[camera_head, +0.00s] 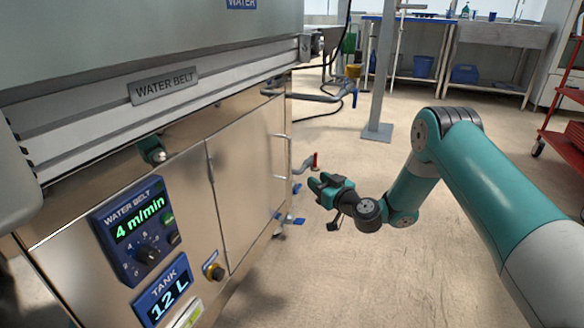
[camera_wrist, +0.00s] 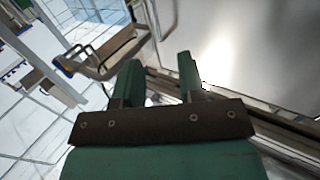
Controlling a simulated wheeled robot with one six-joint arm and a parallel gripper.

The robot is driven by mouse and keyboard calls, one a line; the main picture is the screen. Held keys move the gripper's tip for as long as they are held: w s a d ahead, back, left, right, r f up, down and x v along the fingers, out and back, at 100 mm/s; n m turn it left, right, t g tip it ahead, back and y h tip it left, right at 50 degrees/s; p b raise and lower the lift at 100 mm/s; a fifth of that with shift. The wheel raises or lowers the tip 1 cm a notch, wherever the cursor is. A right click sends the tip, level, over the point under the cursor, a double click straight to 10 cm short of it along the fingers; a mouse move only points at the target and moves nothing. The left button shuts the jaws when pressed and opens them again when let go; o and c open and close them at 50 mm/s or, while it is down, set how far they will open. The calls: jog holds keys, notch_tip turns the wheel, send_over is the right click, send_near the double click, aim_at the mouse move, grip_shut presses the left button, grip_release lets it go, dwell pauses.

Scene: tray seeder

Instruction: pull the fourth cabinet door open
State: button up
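The steel cabinet door (camera_head: 245,180) appears shut, flush with the cabinet front. A vertical bar handle (camera_head: 290,155) stands near its right edge. I cannot tell from the label panels which door counts as fourth. My gripper (camera_head: 316,184) is to the right of the handle and a little lower, apart from it in the head view. In the wrist view the two fingers of my gripper (camera_wrist: 160,72) are spread with nothing between them. A bright steel surface (camera_wrist: 255,45) fills the right of that view. Whether the handle shows there is unclear.
A red-handled valve (camera_head: 315,161) and pipe sit just behind my gripper. Blue-footed cabinet legs (camera_head: 290,219) are below. Blue control panels (camera_head: 140,230) are on the left. A grey post (camera_head: 382,80) and benches stand behind. Open floor (camera_head: 350,285) lies in front and right.

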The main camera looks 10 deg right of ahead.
aim_at(290, 158)
jog(key=b+x, duration=0.2)
jog(key=x, duration=0.3)
jog(key=b+x, duration=0.1)
jog(key=x, duration=0.4)
jog(key=d+b+x, duration=0.1)
jog(key=b+x, duration=0.1)
jog(key=x, duration=0.4)
jog(key=shift+w+f+b, duration=0.15)
jog(key=shift+w+b, duration=0.1)
jog(key=shift+b, duration=0.1)
jog(key=shift+w+a, duration=0.2)
jog(key=shift+w, duration=0.15)
grip_shut()
